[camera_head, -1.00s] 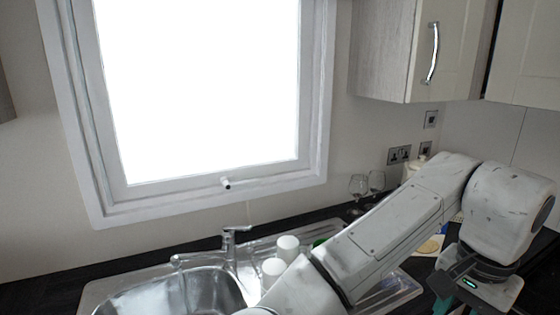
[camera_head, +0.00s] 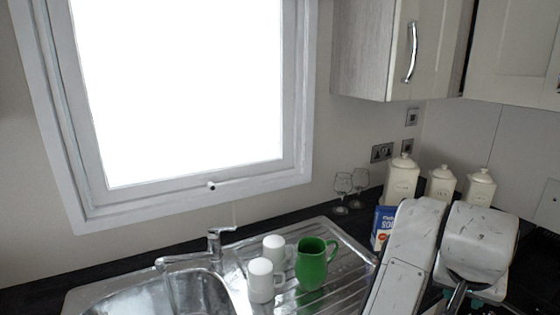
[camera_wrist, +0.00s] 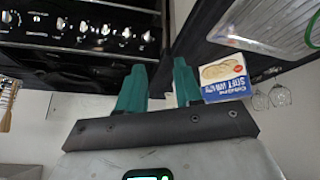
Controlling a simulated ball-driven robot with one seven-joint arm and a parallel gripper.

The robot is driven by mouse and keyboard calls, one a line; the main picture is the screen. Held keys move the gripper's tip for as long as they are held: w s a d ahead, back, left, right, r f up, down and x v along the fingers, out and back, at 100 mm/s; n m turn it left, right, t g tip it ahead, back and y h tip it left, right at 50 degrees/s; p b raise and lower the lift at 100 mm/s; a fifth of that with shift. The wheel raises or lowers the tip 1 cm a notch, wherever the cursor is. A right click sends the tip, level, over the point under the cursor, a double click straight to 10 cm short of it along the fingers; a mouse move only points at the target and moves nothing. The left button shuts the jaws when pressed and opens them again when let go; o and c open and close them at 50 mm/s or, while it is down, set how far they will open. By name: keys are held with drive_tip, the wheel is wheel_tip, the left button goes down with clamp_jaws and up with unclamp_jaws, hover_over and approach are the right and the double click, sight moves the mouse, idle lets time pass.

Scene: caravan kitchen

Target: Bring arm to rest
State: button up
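My arm (camera_head: 408,250) is folded up at the right of the head view, over the right end of the worktop. In that view my gripper is mostly hidden behind the arm and the lower picture edge. The wrist view shows my gripper (camera_wrist: 158,78) with its two green fingers apart and nothing held between them. A blue and white box (camera_wrist: 226,78) lies beyond the right finger in the wrist view; it also shows in the head view (camera_head: 382,226), right beside my arm.
A green mug (camera_head: 311,264) and two white cups (camera_head: 261,280) stand on the steel drainer (camera_head: 345,262) beside the sink (camera_head: 170,296). Two wine glasses (camera_head: 343,186) and several white canisters (camera_head: 402,180) stand behind. A cooker front with knobs (camera_wrist: 85,27) faces the wrist camera.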

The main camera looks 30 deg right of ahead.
drive_tip(key=s+a+f+n+t, duration=0.1)
drive_tip(key=a+f+n, duration=0.25)
drive_tip(key=f, duration=0.45)
drive_tip(key=s+a+f+n, duration=0.1)
drive_tip(key=a+f+n, duration=0.1)
drive_tip(key=f+n, duration=0.45)
drive_tip(key=s+a+f+n+g+y, duration=0.1)
drive_tip(key=s+a+f+y, duration=0.4)
drive_tip(key=s+a+f, duration=0.6)
wheel_tip(320, 180, down, 3)
drive_tip(key=a+n, duration=0.1)
drive_tip(key=a, duration=0.2)
drive_tip(key=shift+s+g+y, duration=0.15)
drive_tip(key=shift+g+y, duration=0.25)
drive_tip(key=shift+d, duration=0.1)
